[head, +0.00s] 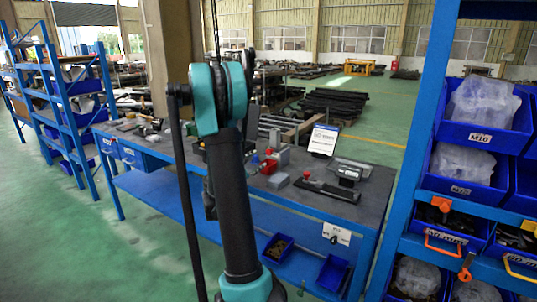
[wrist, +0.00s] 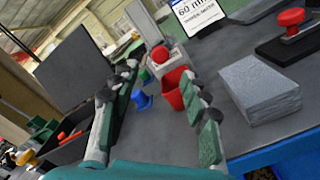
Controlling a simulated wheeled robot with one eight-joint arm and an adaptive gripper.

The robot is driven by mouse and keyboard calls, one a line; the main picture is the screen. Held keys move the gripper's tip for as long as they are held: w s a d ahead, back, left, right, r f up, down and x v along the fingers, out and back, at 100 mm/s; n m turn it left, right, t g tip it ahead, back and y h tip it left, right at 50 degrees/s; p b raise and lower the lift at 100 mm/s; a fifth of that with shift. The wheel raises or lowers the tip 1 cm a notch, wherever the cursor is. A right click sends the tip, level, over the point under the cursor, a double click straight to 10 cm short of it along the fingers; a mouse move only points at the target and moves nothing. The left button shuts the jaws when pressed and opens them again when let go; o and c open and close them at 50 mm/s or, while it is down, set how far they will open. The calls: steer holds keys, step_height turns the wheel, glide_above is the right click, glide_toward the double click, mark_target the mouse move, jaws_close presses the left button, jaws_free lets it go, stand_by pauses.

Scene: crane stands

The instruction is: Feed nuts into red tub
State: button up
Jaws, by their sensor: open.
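The red tub (wrist: 173,92) stands on the grey bench top in the wrist view, between and beyond the fingers of my gripper (wrist: 160,74), near the right finger. It also shows as a small red shape (head: 268,166) in the head view. A small blue tub (wrist: 142,101) stands left of the red one, near the left finger. My gripper is open, with nothing seen between its fingers. Whether it touches the red tub I cannot tell. The inside of the red tub is not clear. I cannot make out any loose nuts. In the head view my arm hides my gripper.
A grey block (wrist: 258,88) lies right of the red tub. A black tool with a red knob (wrist: 291,18) and a sign (wrist: 200,12) are beyond. A dark panel (wrist: 78,62) stands at left.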

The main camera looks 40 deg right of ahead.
mark_target(268, 153)
steer(key=x, duration=0.9)
steer(key=shift+w+d, duration=0.15)
steer(key=shift+d, duration=0.2)
jaws_close()
